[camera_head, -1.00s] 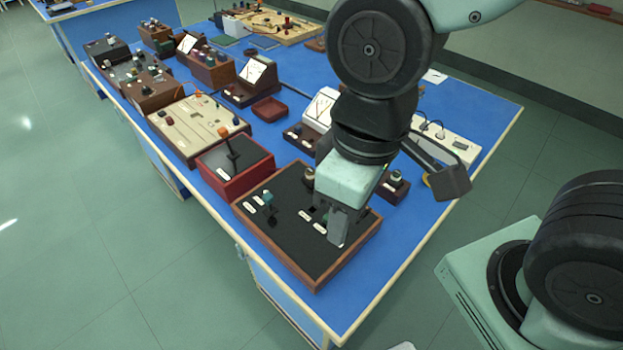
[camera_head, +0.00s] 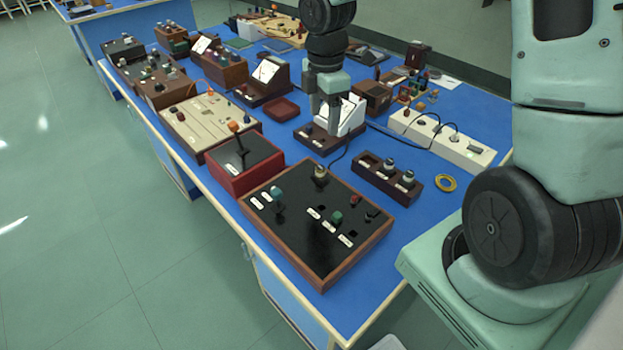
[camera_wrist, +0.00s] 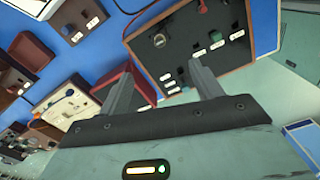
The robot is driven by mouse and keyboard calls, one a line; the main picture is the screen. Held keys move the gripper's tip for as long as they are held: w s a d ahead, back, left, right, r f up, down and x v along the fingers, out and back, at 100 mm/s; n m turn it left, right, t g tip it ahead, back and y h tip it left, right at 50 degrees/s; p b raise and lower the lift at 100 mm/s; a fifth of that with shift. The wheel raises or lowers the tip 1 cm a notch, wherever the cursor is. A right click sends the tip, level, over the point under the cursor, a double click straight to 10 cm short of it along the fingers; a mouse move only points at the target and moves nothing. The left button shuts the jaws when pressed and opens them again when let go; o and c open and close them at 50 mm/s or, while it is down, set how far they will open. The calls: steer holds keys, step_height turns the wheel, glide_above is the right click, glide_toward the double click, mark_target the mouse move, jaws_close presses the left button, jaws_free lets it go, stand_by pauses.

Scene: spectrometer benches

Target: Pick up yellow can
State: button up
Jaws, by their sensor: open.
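I cannot make out a yellow can in either view. The clearest yellow thing is a flat yellow ring (camera_head: 446,183) lying on the blue bench at the right, which looks like a roll of tape. My gripper (camera_head: 323,117) is open, pointing down over the middle of the bench beside a white-faced meter (camera_head: 349,117). In the wrist view my gripper (camera_wrist: 163,76) shows two separated fingers with nothing between them.
A black-topped wooden control box (camera_head: 300,243) stands at the bench's front corner, beside a red box (camera_head: 247,176). A wooden block with knobs (camera_head: 372,178) and a white power strip (camera_head: 470,152) stand at the right. Blue bench surface (camera_head: 412,218) is clear near the ring.

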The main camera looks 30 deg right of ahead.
glide_toward(321, 168)
step_height(321, 168, down, 5)
steer(key=shift+f, duration=0.1)
steer(key=shift+f+p, duration=0.6)
steer(key=shift+f, duration=2.05)
steer(key=shift+c, duration=0.4)
steer(key=c, duration=1.1)
steer(key=shift+o, duration=0.2)
